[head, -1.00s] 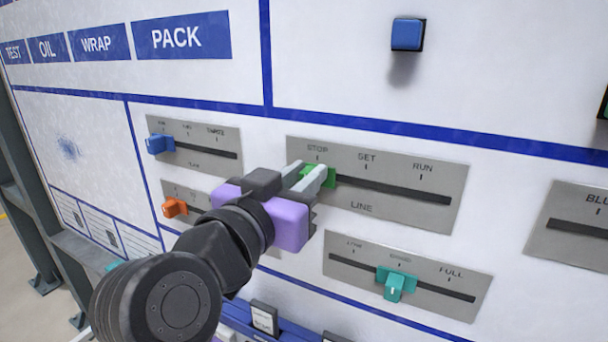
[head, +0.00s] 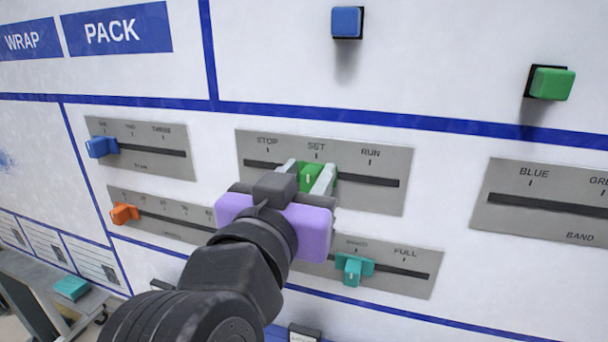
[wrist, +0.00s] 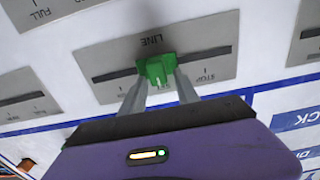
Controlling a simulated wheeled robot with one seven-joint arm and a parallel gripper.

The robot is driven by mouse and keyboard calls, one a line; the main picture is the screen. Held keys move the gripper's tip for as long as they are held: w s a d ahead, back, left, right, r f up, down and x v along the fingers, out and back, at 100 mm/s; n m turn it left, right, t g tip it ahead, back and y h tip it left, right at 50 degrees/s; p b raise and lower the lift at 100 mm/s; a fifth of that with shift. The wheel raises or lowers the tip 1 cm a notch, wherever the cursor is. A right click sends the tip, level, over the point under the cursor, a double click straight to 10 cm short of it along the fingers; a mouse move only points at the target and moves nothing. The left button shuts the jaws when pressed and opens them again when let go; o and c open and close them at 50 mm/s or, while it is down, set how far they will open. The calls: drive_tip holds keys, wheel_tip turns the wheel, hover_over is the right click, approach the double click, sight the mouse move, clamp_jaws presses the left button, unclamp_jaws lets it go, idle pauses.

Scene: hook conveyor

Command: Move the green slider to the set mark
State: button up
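The green slider (head: 311,177) sits on the track of the LINE plate (head: 386,198), at or very near the SET tick in the head view. The tick's exact alignment with the slider's centre is hard to judge. My gripper (head: 307,178) has one finger on each side of the slider's knob and appears shut on it. The wrist view shows the green slider (wrist: 156,70) between my two pale fingertips, with the SET label largely hidden behind it.
A teal slider (head: 353,268) is on the plate below. A blue slider (head: 101,147) and an orange slider (head: 124,214) are on plates to the left. Blue (head: 347,22) and green (head: 552,83) buttons stick out above. The LINE track right of the slider is clear.

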idle(0.3)
drive_tip(key=shift+b+v, duration=0.95)
drive_tip(key=shift+v, duration=2.95)
drive_tip(key=shift+r, duration=0.1)
